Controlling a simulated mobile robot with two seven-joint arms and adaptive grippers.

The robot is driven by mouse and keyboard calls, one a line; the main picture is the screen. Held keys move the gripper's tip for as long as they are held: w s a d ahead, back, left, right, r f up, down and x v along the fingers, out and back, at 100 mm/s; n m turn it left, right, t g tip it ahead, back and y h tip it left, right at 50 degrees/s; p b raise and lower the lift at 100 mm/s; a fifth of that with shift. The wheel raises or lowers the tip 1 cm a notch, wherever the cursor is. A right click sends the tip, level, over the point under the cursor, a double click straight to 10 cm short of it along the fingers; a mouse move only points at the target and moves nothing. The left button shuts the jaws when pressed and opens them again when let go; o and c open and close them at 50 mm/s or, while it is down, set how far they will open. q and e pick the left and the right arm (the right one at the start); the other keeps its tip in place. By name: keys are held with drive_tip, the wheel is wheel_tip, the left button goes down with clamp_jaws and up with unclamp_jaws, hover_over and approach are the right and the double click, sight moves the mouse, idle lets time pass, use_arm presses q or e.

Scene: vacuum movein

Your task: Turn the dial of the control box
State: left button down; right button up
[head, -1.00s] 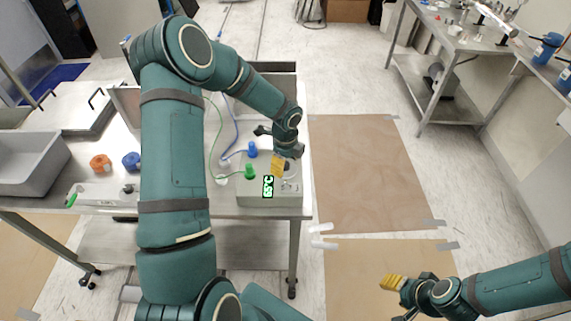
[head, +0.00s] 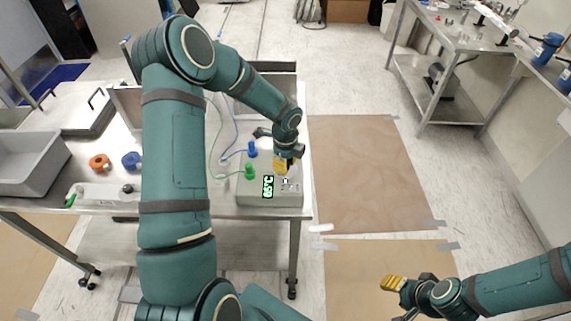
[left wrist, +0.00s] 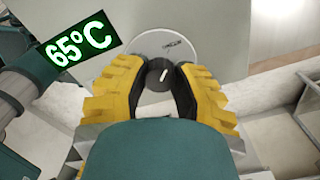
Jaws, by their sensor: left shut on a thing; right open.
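The control box (head: 258,204) is a grey box on the right end of the metal table, with a lit green display (head: 268,187) on its face. In the left wrist view the display (left wrist: 82,42) reads 65°C. The dial (left wrist: 158,76) is a dark round knob with a white mark, set in a pale round plate. My left gripper (left wrist: 160,84) has its yellow-and-black fingers on both sides of the dial, shut on it. In the head view my left gripper (head: 286,166) hides the dial. My right gripper (head: 400,284) is open and empty, low at the right, over the floor.
A green plug (head: 249,171) and a blue plug (head: 252,149) with hoses stand at the box's left. Orange (head: 99,162) and blue (head: 131,160) rings and a grey bin (head: 30,160) lie further left.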

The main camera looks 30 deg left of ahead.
use_arm(q)
drive_tip(key=n+b, duration=0.2)
drive_tip(key=n, duration=0.2)
drive_tip(key=shift+n, duration=0.4)
drive_tip(key=n+b, duration=0.2)
drive_tip(key=n, duration=0.2)
drive_tip(key=shift+n, duration=0.3)
drive_tip(key=n+b, duration=0.1)
drive_tip(key=n, duration=0.2)
drive_tip(key=shift+n, duration=0.3)
drive_tip(key=shift+n+b, duration=0.55)
drive_tip(key=shift+n, duration=1.55)
drive_tip(key=c, duration=0.7)
unclamp_jaws()
drive_tip(key=shift+r, duration=0.15)
